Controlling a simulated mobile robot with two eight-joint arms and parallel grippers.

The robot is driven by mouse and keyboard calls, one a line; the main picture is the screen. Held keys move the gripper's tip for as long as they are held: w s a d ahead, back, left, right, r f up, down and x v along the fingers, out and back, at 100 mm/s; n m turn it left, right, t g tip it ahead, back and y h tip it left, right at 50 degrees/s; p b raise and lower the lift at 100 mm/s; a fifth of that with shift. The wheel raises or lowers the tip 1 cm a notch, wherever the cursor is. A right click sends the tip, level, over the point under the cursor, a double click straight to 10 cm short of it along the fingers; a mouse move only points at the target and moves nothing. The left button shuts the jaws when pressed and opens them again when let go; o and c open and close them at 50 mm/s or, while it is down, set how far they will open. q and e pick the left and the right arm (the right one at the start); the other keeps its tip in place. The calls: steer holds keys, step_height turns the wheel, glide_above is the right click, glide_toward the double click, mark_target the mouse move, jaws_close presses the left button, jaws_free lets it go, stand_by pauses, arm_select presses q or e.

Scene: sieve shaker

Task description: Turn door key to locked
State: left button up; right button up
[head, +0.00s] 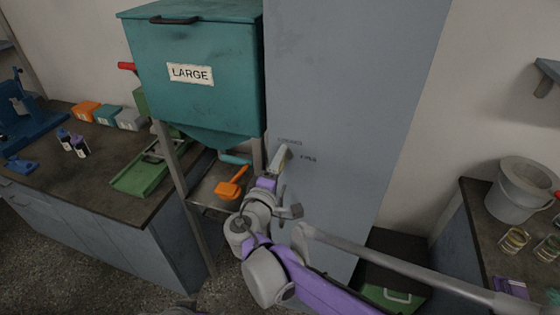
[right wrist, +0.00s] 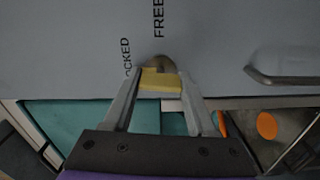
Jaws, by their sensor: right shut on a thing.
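The tall grey door (head: 340,90) stands in the middle of the head view. It bears the words LOCKED (right wrist: 127,58) and FREE (right wrist: 158,18) around the lock. The yellow key (right wrist: 160,82) sits at the round lock (right wrist: 160,63) in the right wrist view. My right gripper (right wrist: 160,88) is shut on the key, with a finger on each side of it. In the head view my right gripper (head: 279,160) reaches the door just below the labels and hides most of the key. Which label the key points to is unclear. My left gripper is not in view.
A grey bar handle (right wrist: 280,78) sticks out from the door beside the lock. A teal hopper marked LARGE (head: 205,100) stands close on the left. A bench with a green tray (head: 140,178) is further left; a bucket (head: 520,190) stands on the right bench.

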steer(key=shift+n, duration=0.6)
steer(key=o, duration=1.4)
steer(key=shift+c, duration=0.2)
steer(key=shift+s, duration=0.15)
steer(key=b+v, duration=0.1)
steer(key=v, duration=0.9)
steer(key=shift+s, duration=0.3)
steer(key=shift+a, duration=0.1)
